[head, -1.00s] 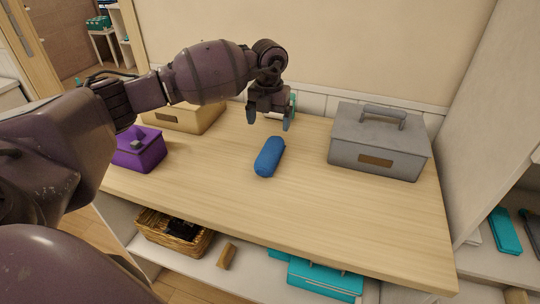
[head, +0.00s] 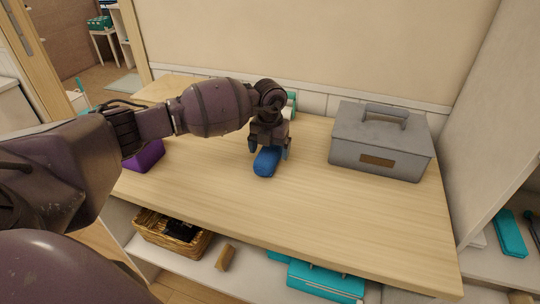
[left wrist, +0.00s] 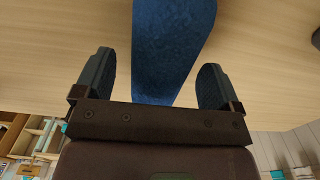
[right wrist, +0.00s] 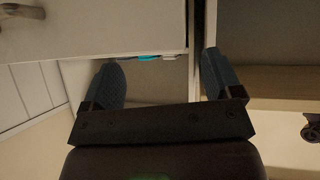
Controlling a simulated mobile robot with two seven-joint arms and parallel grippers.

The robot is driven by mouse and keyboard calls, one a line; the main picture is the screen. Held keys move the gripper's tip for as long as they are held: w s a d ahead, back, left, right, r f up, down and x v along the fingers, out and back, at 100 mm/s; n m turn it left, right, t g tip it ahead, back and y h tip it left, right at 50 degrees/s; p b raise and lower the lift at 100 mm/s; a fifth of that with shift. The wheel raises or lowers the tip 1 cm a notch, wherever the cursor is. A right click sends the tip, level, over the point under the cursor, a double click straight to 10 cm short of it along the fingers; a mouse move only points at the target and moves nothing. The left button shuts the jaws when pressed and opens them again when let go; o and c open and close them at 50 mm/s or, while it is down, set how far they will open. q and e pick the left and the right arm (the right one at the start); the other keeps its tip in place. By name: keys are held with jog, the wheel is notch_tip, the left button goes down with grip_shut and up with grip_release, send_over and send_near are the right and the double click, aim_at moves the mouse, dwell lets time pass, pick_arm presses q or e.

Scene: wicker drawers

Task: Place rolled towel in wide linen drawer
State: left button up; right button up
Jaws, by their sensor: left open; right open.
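The rolled towel (head: 267,163) is blue and lies on the wooden counter; its far end is hidden behind my left gripper. My left gripper (head: 269,151) is open above the towel, one finger on each side. In the left wrist view the towel (left wrist: 168,45) runs between the two open fingers (left wrist: 155,80), with gaps to both. My right gripper (right wrist: 165,78) is open and empty in the right wrist view, near pale cabinet panels; it is not in the head view. A wicker basket drawer (head: 165,236) with dark contents sits under the counter; I cannot tell if it is the wide linen drawer.
A grey lidded box (head: 380,140) stands right on the counter (head: 330,215). A purple box (head: 146,156) is partly behind my left arm. Teal boxes (head: 325,279) and a small wooden block (head: 225,257) are on the shelf below. The counter front is clear.

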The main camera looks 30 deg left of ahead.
pick_arm(q)
jog(key=shift+r, duration=0.1)
jog(key=c, duration=1.1)
jog(key=shift+r, duration=0.1)
